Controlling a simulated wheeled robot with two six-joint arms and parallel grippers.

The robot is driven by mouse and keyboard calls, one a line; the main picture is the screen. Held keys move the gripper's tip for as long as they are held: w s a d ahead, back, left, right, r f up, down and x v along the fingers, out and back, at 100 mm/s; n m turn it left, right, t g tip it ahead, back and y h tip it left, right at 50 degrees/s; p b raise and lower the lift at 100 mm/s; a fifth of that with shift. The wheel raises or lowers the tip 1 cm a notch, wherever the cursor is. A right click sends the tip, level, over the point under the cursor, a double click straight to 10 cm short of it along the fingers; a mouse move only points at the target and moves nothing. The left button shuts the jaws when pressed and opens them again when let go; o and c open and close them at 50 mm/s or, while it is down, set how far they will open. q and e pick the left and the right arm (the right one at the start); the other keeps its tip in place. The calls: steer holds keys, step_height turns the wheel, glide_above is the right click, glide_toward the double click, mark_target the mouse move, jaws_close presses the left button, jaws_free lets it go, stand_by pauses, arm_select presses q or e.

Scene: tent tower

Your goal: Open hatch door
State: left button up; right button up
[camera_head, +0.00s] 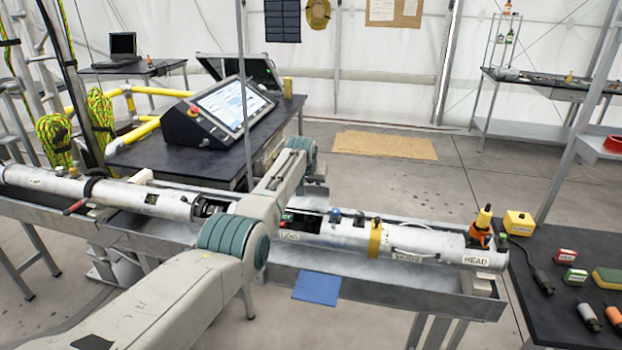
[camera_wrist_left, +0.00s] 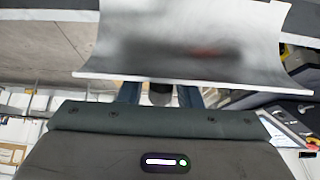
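A long white cylinder (camera_head: 340,238) lies in a metal trough, with a "HEAD" label at its right end. A dark opening with small coloured parts (camera_head: 289,219) shows in its upper side, just right of my left arm. My left arm reaches across the cylinder and hides part of it; its gripper cannot be made out in the head view. In the left wrist view, my left gripper (camera_wrist_left: 160,95) has its two fingers apart, at the edge of a curved silvery panel (camera_wrist_left: 185,55). A small cylindrical part shows between the fingers, with gaps beside it. I cannot tell whether this panel is the hatch door.
The metal trough (camera_head: 390,279) runs across the view on legs. A blue sheet (camera_head: 317,288) hangs at its front. A control console (camera_head: 217,108) stands on a dark table behind. A dark table (camera_head: 570,262) with small tools is at the right. Floor behind the trough is open.

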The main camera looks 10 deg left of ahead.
arm_select(q)
steer(key=shift+o, duration=0.6)
steer(key=shift+w+r, duration=0.15)
steer(key=shift+r, duration=0.2)
steer(key=shift+s+r, duration=0.25)
steer(key=shift+r, duration=0.2)
steer(key=b+v, duration=0.2)
steer(key=v, duration=0.7)
steer(key=shift+s, duration=0.35)
steer(key=shift+a, duration=0.1)
